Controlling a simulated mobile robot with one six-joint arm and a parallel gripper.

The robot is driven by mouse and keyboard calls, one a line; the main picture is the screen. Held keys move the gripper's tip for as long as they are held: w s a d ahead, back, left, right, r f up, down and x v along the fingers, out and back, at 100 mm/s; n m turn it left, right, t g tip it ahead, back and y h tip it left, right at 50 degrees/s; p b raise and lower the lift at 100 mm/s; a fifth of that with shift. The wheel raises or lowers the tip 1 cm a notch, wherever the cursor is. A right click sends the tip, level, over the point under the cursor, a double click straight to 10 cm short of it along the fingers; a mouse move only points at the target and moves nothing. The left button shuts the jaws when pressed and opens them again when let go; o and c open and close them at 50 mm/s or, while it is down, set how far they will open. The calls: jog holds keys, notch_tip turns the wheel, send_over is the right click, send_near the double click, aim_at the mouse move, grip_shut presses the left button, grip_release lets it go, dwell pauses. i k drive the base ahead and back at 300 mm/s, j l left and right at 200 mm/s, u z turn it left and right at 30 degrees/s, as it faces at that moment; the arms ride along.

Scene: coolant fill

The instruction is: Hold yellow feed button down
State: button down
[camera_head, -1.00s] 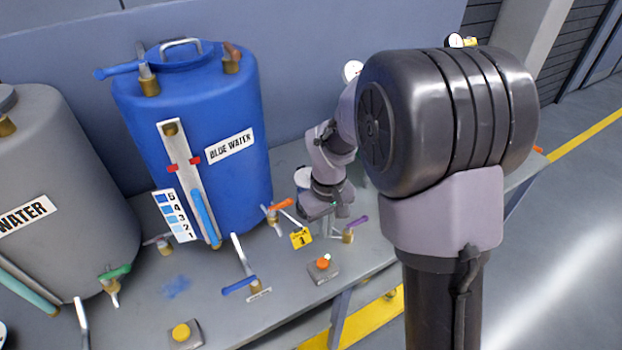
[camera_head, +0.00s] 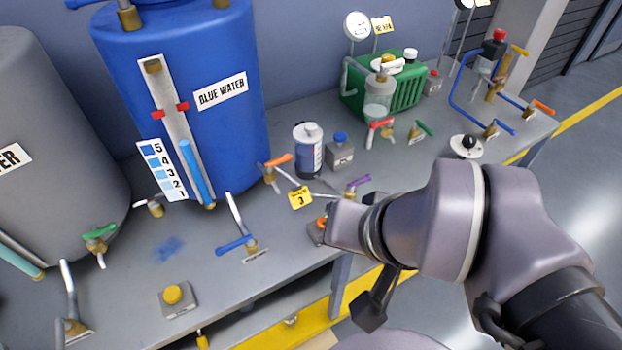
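The yellow feed button (camera_head: 172,294) is a round yellow cap on a small grey box near the front edge of the bench, at the lower left. Nothing touches it. My arm reaches in from the lower right, well to the right of the button. A dark part at the arm's end, which seems to be my gripper (camera_head: 370,312), hangs beyond the bench's front edge. Its fingers are not clear, so whether it is open or shut does not show.
A blue water tank (camera_head: 225,130) and a grey tank (camera_head: 50,130) stand behind. A blue-handled valve (camera_head: 236,246) and an orange button (camera_head: 321,222), partly hidden by my arm, lie between arm and yellow button. Bottles and a green machine (camera_head: 405,92) stand further right.

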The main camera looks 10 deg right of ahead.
aim_at(172, 294)
jog(key=u, duration=1.6)
jog(key=j+z, duration=0.5)
jog(key=j, duration=0.2)
jog(key=z, duration=1.3)
